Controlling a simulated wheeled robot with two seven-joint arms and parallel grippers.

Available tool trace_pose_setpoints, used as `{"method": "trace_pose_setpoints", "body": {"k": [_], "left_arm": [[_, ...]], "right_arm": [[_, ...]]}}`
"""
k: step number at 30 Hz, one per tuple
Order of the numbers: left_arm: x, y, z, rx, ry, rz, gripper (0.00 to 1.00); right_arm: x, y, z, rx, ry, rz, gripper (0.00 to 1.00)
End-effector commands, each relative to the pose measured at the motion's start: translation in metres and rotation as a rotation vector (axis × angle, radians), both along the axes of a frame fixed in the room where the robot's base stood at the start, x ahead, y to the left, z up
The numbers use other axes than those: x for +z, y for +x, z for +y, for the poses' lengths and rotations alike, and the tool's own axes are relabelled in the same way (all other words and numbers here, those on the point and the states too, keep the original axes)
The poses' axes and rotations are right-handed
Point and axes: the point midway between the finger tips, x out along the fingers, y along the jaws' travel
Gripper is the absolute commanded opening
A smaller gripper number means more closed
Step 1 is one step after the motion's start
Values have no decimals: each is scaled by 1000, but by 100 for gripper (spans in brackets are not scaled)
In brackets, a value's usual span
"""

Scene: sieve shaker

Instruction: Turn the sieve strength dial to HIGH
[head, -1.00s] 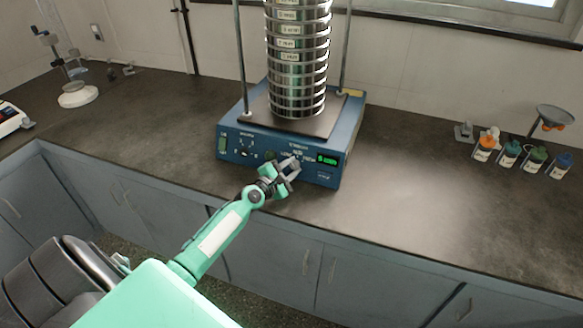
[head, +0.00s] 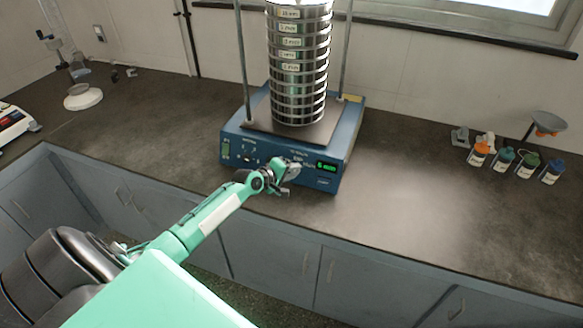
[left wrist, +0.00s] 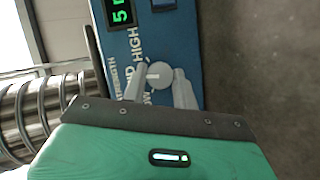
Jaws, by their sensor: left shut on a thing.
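The blue sieve shaker (head: 232,133) stands on the counter with a stack of steel sieves (head: 298,72) on top. Its strength dial (left wrist: 160,75) is a small round grey knob in the left wrist view, beside the printed words STRENGTH, LOW, MID and HIGH, partly covered by a finger. My left gripper (left wrist: 159,86) is shut on the dial, one finger on each side. In the head view my left gripper (head: 287,170) is at the front panel and hides the dial. I cannot tell which mark the dial points to. My right gripper is not in view.
A green lit display (head: 326,166) is right of the gripper on the panel. Several small bottles (head: 502,158) stand at the right, near a funnel stand (head: 544,125). A white-based stand (head: 83,98) and a white device (head: 12,120) are at the left. The counter between is clear.

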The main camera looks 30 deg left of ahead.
Motion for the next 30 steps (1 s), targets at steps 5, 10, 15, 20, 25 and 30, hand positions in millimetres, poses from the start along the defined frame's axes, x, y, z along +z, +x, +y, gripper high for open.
{"method": "trace_pose_setpoints", "body": {"k": [5,10,15,20,25,30], "left_arm": [[7,1,0,-58,152,38,6],[8,1,-1,-113,299,74,6],[8,1,-2,-168,442,109,6],[8,2,-3,-215,568,138,6],[7,2,-3,-256,677,164,6],[5,2,-4,-286,755,184,6]], "right_arm": [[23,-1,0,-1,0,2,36],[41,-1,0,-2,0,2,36],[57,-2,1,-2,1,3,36],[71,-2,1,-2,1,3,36],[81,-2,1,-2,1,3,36],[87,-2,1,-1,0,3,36]]}}
